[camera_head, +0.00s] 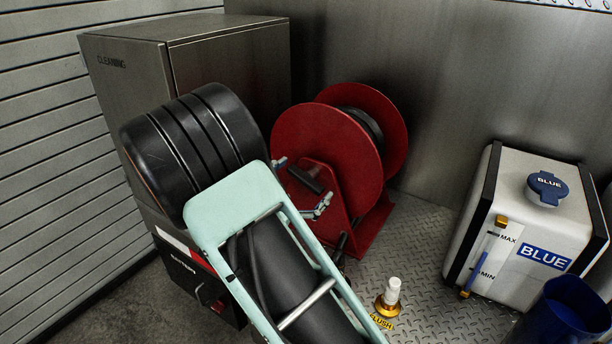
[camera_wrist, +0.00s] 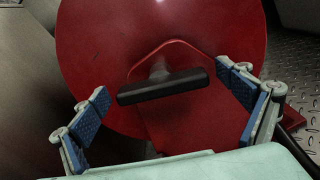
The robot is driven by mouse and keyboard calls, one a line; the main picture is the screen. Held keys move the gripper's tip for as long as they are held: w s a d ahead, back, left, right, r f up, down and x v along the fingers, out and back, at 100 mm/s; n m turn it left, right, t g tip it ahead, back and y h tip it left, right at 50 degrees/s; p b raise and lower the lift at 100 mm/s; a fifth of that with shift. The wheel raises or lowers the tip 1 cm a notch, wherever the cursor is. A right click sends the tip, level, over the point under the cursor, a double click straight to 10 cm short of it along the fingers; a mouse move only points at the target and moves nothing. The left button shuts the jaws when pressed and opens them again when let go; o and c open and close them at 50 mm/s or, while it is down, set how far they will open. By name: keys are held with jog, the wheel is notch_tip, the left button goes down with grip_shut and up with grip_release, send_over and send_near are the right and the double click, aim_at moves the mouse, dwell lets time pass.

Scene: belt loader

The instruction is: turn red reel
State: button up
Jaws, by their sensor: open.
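The red reel (camera_head: 327,142) stands on the metal floor, with a black hose wound between its two red discs. Its red disc also fills much of the wrist view (camera_wrist: 105,40). A black crank handle (camera_wrist: 163,87) sticks out from the reel's near face, and it shows in the head view too (camera_head: 306,179). My gripper (camera_wrist: 168,110) is open, with blue-padded fingers on either side of the handle and apart from it. In the head view my gripper (camera_head: 302,186) is partly hidden behind my arm, close to the reel's near side.
A grey cabinet marked CLEANING (camera_head: 122,85) stands behind my arm at left. A white tank marked BLUE (camera_head: 520,215) and a blue jug (camera_head: 566,315) are at right. A brass and white flush fitting (camera_head: 389,297) rises from the floor near my arm.

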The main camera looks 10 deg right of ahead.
jog(key=shift+w+d, duration=0.3)
jog(key=shift+c, duration=0.4)
jog(key=c, duration=1.6)
